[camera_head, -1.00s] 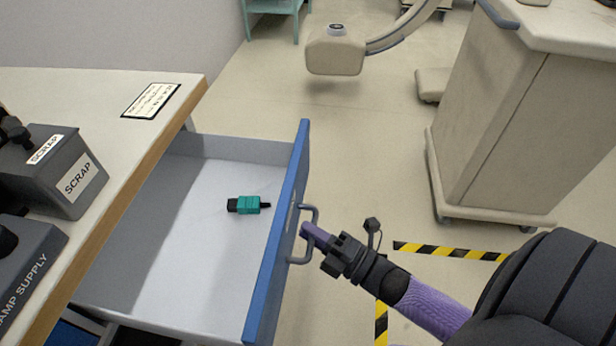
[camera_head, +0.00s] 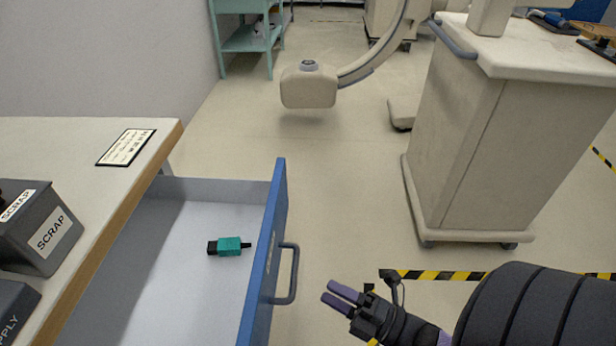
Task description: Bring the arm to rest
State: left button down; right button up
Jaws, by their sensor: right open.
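My right gripper (camera_head: 343,293) is at the lower middle of the head view, with its two purple fingers apart and nothing between them. It is clear of the drawer handle (camera_head: 291,274), a little to its right. The drawer (camera_head: 268,255) with a blue front is pulled open from under the bench. A small teal and black connector-like part (camera_head: 229,246) lies on the drawer floor. My left gripper is not in view.
A white bench top (camera_head: 75,150) with a label card and grey SCRAP bin (camera_head: 40,238) is at left. A beige wheeled cabinet (camera_head: 480,150) stands at right. Yellow-black tape (camera_head: 440,275) marks the floor. The middle floor is clear.

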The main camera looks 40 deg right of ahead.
jog(key=shift+v, duration=0.8)
